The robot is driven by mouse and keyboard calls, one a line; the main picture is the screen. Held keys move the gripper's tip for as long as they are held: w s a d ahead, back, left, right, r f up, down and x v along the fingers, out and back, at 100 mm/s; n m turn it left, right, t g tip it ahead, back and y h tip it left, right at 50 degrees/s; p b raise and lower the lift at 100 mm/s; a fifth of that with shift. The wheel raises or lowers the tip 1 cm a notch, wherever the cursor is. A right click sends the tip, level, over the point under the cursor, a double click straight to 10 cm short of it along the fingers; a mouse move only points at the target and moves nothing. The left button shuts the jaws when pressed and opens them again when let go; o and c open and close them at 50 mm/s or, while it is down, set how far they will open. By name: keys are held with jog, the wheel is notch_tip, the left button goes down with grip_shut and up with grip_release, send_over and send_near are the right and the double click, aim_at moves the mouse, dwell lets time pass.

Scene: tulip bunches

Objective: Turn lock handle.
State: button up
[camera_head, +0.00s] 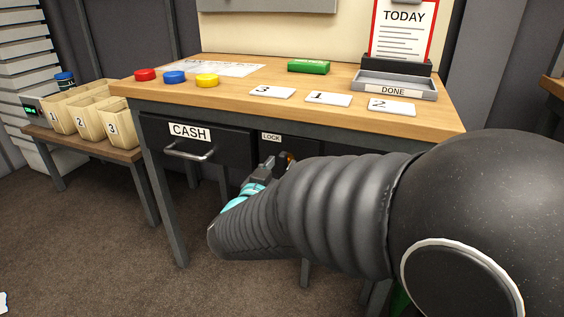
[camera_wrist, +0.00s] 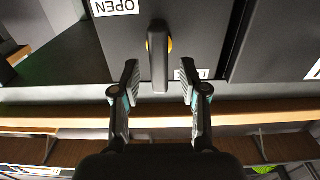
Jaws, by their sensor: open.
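The lock handle (camera_wrist: 158,60) is a dark lever on a yellow-orange round base, on a dark front panel under the desk. In the wrist view, where lettering is upside down, the lever stands straight, its free end toward the desk-top side. My gripper (camera_wrist: 160,76) is open, a finger on each side of the lever's free end, with a visible gap to both. A white OPEN label (camera_wrist: 116,6) is at the top left; a LOCK label (camera_wrist: 203,74) is partly hidden by the right finger. In the head view my gripper (camera_head: 277,164) is below the LOCK label (camera_head: 271,137); my arm hides much of the panel.
The CASH drawer (camera_head: 224,148) with a metal bar handle is left of the lock panel. The wooden desk top (camera_head: 225,88) overhangs both and holds buttons, number cards and a DONE tray (camera_head: 392,85). A low table with several numbered bins (camera_head: 83,110) stands at left.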

jog(key=shift+x, duration=0.95)
grip_shut()
